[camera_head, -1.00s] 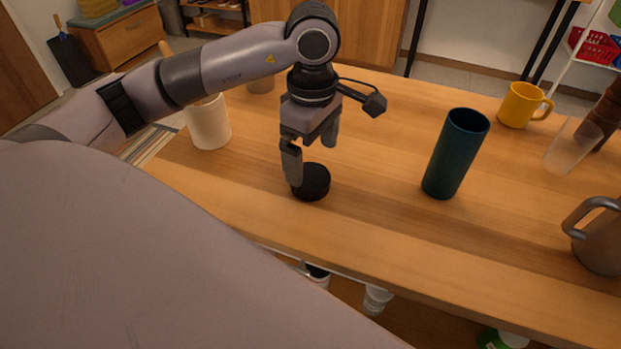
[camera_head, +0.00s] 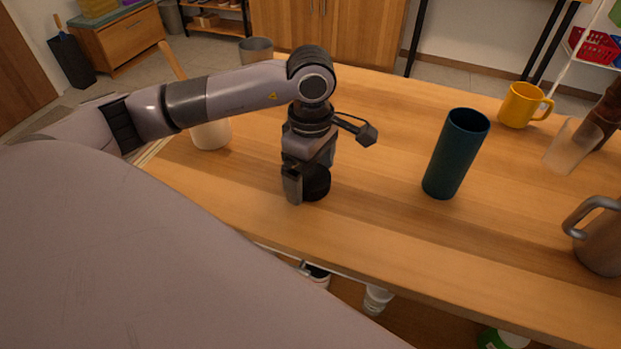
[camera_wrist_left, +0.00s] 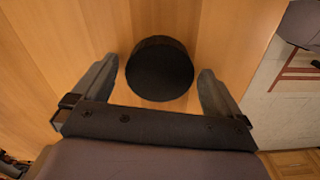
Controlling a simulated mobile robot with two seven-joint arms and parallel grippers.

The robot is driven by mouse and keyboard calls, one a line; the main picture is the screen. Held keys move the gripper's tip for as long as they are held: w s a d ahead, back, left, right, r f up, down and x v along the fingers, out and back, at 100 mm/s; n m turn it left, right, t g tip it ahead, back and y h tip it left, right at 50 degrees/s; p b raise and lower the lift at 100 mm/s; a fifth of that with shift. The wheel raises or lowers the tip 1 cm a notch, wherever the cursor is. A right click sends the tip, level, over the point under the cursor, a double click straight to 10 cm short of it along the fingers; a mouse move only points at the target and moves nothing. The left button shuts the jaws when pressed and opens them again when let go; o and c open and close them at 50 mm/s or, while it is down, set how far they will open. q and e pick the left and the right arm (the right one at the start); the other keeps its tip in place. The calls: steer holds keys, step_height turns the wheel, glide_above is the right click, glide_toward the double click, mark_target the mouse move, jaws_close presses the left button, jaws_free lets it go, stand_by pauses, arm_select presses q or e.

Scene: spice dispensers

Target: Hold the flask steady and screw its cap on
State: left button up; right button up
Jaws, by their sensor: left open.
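The dark teal flask (camera_head: 455,155) stands upright on the table, its top open. The black round cap (camera_head: 317,184) lies on the table to the left of the flask. My left gripper (camera_head: 308,188) is lowered over the cap and open. In the left wrist view the cap (camera_wrist_left: 160,70) sits between the two fingers of the left gripper (camera_wrist_left: 160,88), with a gap on each side. In the head view the gripper hides part of the cap. My right gripper is not in view.
A yellow mug (camera_head: 521,105), a clear cup (camera_head: 571,146) and a grey metal jug (camera_head: 600,240) stand to the right of the flask. A white container (camera_head: 210,134) stands at the left. The table (camera_head: 380,215) between cap and flask is clear.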

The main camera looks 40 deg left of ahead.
mark_target(311, 175)
arm_select(q)
steer(key=c, duration=1)
steer(key=shift+r, duration=0.1)
steer(key=shift+r+p, duration=1.5)
steer(key=shift+r, duration=8.45)
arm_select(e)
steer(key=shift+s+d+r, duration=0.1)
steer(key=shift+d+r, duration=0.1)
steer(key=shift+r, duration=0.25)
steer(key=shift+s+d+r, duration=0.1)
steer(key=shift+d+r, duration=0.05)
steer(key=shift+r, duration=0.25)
